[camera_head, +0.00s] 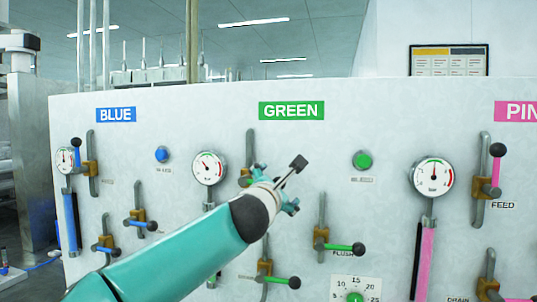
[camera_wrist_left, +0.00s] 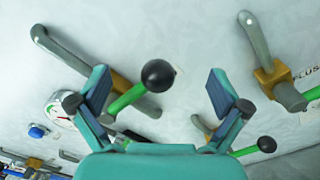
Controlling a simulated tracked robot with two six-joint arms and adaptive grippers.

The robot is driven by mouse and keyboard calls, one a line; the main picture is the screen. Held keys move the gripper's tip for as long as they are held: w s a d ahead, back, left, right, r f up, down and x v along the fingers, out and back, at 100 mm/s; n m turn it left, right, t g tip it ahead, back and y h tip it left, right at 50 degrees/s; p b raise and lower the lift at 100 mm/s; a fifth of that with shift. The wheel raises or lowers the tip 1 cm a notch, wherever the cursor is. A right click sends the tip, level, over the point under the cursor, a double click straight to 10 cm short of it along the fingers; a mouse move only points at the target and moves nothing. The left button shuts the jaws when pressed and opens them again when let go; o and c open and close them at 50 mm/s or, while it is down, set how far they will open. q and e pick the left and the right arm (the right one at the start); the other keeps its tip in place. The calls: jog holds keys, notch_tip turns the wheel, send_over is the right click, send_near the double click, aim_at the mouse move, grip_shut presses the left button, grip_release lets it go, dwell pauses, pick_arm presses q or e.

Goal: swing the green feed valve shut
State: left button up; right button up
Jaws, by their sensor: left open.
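The green feed valve is mostly hidden behind my left gripper (camera_head: 284,184) in the head view; its grey pipe (camera_head: 250,146) and a bit of brass body (camera_head: 244,176) show. In the left wrist view its green lever (camera_wrist_left: 126,98) with black knob (camera_wrist_left: 158,74) stands out from the brass body, at an angle to the pipe (camera_wrist_left: 65,50). My left gripper is open, one finger on each side of the knob, with gaps to both. I cannot tell how deep the knob lies between them. My right gripper is not in view.
Below right is the green flush valve (camera_head: 321,238); another green-handled valve (camera_head: 265,268) is lower. A gauge (camera_head: 208,168) is left of the feed valve, a green button (camera_head: 362,160) to its right. Blue valves (camera_head: 136,222) and the pink feed valve (camera_head: 482,188) are further off.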

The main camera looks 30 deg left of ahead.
pick_arm(q)
jog(key=shift+s+d+f+b, duration=0.1)
jog(key=shift+s+d+b, duration=0.1)
jog(key=shift+s+b, duration=0.25)
jog(key=b+v, duration=0.2)
jog(key=v, duration=0.6)
jog(key=shift+a, duration=0.1)
dwell(0.3)
